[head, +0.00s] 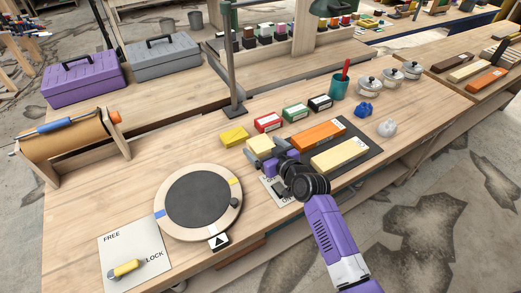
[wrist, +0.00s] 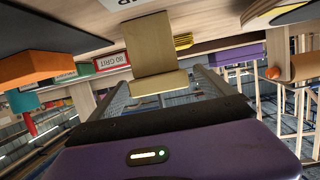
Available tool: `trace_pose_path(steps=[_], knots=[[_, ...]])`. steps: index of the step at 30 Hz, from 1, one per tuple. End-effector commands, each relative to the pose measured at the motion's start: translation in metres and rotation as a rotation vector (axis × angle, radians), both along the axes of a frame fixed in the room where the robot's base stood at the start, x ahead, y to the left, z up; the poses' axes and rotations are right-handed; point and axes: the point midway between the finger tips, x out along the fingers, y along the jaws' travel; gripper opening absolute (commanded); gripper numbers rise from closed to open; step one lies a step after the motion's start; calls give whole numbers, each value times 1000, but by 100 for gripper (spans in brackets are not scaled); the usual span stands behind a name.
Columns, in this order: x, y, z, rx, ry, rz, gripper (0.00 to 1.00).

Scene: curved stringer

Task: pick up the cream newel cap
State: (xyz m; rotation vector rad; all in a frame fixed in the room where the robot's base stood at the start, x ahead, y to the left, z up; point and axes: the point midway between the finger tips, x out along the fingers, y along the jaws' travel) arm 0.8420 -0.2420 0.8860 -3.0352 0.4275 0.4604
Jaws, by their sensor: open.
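The cream newel cap (head: 260,146) is a small pale block above the wooden workbench, just beyond my gripper's tips in the head view. In the wrist view the cream cap (wrist: 150,48) shows as a tan upright piece with a flat plate, between the two grey fingers. My gripper (head: 279,157) is at the bench's middle, its purple-and-dark jaws close beside the cap. In the wrist view my gripper (wrist: 160,92) has its fingers apart, one on each side of the cap's plate. I cannot tell whether either finger touches it.
A yellow block (head: 234,136) lies left of the cap, with a red box (head: 268,122) behind. A dark tray (head: 369,143) with orange and cream bars lies right. A round turntable (head: 161,184) stands left of my gripper.

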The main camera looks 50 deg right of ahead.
Motion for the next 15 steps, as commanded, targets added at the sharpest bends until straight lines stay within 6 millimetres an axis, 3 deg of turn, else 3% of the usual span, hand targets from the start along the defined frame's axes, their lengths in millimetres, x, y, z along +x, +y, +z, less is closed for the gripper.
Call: trace_pose_path(steps=[4, 13, 15], knots=[[15, -4, -4, -1, -1, -1, 93], [18, -5, -6, 0, 0, -1, 93], [18, -5, -6, 0, 0, -1, 79]])
